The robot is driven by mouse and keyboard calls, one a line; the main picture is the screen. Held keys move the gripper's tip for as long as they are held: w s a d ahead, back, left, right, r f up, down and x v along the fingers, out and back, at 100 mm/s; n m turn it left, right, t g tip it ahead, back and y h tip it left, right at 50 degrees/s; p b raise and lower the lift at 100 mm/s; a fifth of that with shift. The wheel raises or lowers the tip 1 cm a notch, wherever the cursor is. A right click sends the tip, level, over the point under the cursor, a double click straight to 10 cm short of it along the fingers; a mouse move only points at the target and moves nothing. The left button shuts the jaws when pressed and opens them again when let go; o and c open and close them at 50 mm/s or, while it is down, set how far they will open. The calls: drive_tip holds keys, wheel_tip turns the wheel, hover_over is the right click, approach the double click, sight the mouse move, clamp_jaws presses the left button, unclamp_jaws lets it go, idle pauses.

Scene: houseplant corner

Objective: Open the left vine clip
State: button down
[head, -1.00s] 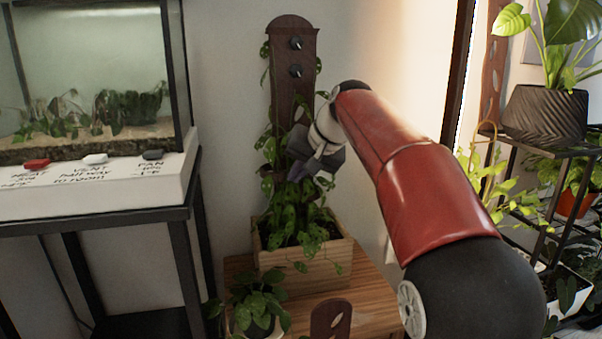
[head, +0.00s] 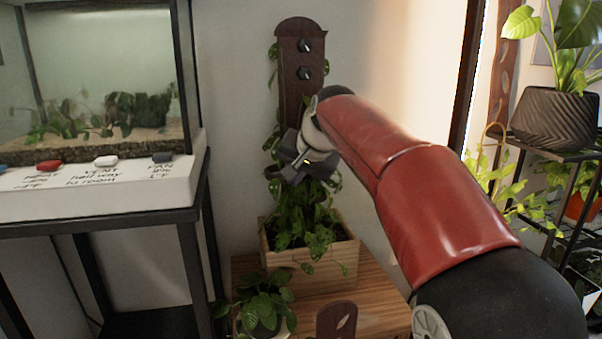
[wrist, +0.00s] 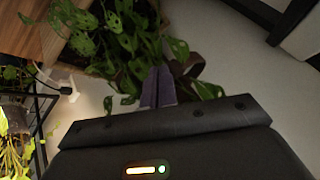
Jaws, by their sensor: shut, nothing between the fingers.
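The brown wooden post (head: 299,86) rises behind the planter, with vine leaves along its sides. A brown curved piece, apparently the left vine clip (head: 272,173), shows at the post's left side. In the wrist view this brown clip (wrist: 191,66) lies just right of my fingertips, partly behind leaves; I cannot tell whether it is open or whether they touch. My gripper (head: 287,171) is in front of the post's lower part and hides much of it. In the wrist view my gripper's two grey-purple fingers (wrist: 158,84) are together and empty. The right clip is not visible.
A wooden planter (head: 330,262) with leafy vines stands on a wooden bench (head: 375,290). Two dark knobs (head: 305,46) sit high on the post. A terrarium stand (head: 100,190) is at left, a plant shelf (head: 560,160) at right. A small potted plant (head: 262,300) stands in front.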

drive_tip(key=w+a+m+h+p, duration=0.1)
drive_tip(key=a+m+p, duration=0.1)
drive_tip(key=a+p, duration=0.6)
drive_tip(key=a, duration=0.2)
drive_tip(key=shift+w+a+t, duration=0.25)
drive_tip(key=shift+a+t, duration=0.05)
drive_tip(key=shift+d, duration=0.1)
idle(1.4)
